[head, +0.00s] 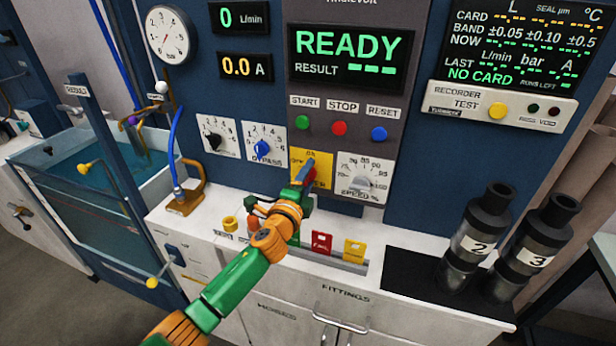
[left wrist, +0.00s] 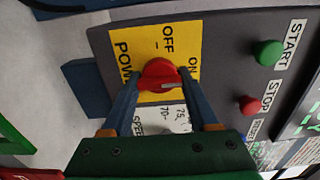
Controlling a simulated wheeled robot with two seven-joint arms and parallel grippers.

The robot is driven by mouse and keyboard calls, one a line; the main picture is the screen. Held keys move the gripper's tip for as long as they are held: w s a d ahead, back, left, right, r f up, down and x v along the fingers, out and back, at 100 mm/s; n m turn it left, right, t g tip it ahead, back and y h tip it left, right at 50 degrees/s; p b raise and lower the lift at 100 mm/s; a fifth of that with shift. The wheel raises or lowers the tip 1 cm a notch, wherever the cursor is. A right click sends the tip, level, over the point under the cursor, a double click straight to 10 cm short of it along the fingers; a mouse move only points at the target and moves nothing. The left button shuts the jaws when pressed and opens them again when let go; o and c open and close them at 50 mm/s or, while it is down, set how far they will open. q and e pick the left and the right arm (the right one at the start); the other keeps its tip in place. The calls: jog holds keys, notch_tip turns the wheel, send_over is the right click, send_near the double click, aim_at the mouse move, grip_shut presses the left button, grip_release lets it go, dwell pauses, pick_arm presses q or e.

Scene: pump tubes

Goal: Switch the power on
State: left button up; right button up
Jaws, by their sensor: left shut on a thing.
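The red power knob (left wrist: 158,73) sits on a yellow plate (left wrist: 140,45) lettered OFF, ON and POWER. In the left wrist view its white mark points toward the right of the picture, closer to the ON lettering than to OFF; I cannot tell whether it lines up exactly. My left gripper (left wrist: 160,86) is shut on the knob, with one blue finger on each side. In the head view my left gripper (head: 305,178) covers most of the knob and part of the yellow plate (head: 323,176). The panel display (head: 348,56) reads READY. My right gripper is not in view.
Green start (head: 303,122), red stop (head: 339,128) and blue reset (head: 379,134) buttons are above the plate. A speed dial (head: 363,183) is close on its right. Yellow and red tags stand below. Two dark cylinders (head: 475,238) (head: 533,247) stand on the right, a water tank (head: 95,165) on the left.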

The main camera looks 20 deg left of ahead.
pick_arm(q)
jog(key=o, duration=1.4)
jog(key=shift+w, duration=0.1)
jog(key=s, duration=0.7)
jog(key=shift+s+a, duration=0.1)
jog(key=shift+a, duration=0.05)
